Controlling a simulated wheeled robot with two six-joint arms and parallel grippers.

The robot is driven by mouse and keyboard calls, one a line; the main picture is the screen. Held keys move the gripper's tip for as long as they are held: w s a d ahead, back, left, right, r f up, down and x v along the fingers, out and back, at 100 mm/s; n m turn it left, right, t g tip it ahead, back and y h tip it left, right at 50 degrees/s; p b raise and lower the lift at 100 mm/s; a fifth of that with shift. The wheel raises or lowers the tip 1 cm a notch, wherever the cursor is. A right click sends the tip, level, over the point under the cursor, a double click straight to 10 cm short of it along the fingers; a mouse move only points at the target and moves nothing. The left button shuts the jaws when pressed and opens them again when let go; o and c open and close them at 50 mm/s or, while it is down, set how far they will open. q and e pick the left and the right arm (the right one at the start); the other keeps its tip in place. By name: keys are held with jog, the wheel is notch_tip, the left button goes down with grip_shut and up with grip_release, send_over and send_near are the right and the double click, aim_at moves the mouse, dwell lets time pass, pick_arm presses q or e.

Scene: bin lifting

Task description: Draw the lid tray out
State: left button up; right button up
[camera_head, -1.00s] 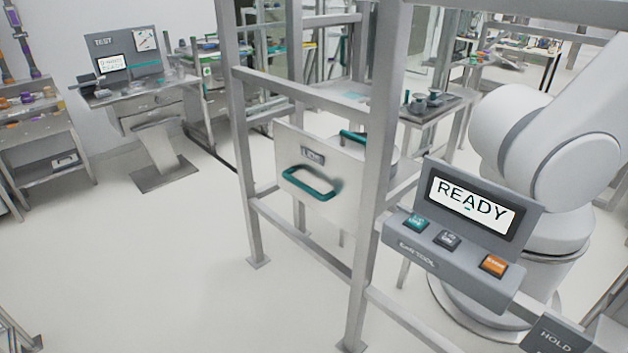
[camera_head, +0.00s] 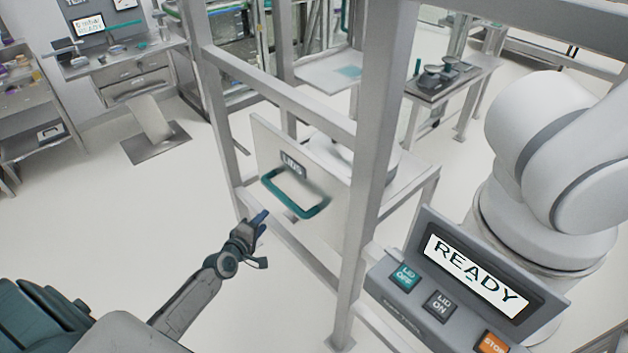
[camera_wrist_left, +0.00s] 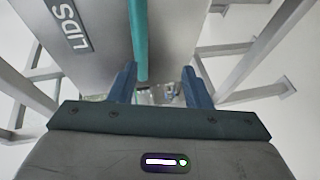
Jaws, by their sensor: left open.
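The lid tray has a pale front panel (camera_head: 268,150) labelled "LIDS", set in the grey metal frame. Its teal handle (camera_head: 318,211) sticks out from the panel. My left gripper (camera_head: 264,240) is open and empty, just left of and below the handle in the head view. In the left wrist view the panel (camera_wrist_left: 180,25) fills the top. There the handle bar (camera_wrist_left: 139,35) runs down between the two blue fingers of my gripper (camera_wrist_left: 158,68), nearer the left finger. I cannot tell whether a finger touches it. My right gripper is in neither view.
A frame post (camera_head: 372,150) stands just right of the panel. A control console (camera_head: 440,300) reading "READY", with several buttons, is at lower right. A white robot arm (camera_head: 545,150) stands behind it. The floor (camera_head: 110,220) left of the frame is clear.

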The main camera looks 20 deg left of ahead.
aim_at(281, 198)
pick_arm(q)
jog(key=shift+t, duration=0.3)
jog(key=w, duration=0.2)
jog(key=w+r+b, duration=0.1)
jog(key=w, duration=0.1)
jog(key=w+b, duration=0.1)
jog(key=w, duration=0.2)
jog(key=shift+d+r, duration=0.2)
jog(key=shift+d, duration=0.2)
jog(key=w, duration=0.2)
jog(key=w+f+b, duration=0.1)
jog(key=w, duration=0.1)
jog(key=shift+b, duration=0.3)
jog(key=shift+w, duration=0.2)
jog(key=shift+w+r, duration=0.1)
jog(key=shift+w, duration=0.1)
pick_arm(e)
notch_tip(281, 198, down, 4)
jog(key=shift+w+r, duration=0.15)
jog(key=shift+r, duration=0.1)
pick_arm(q)
grip_shut()
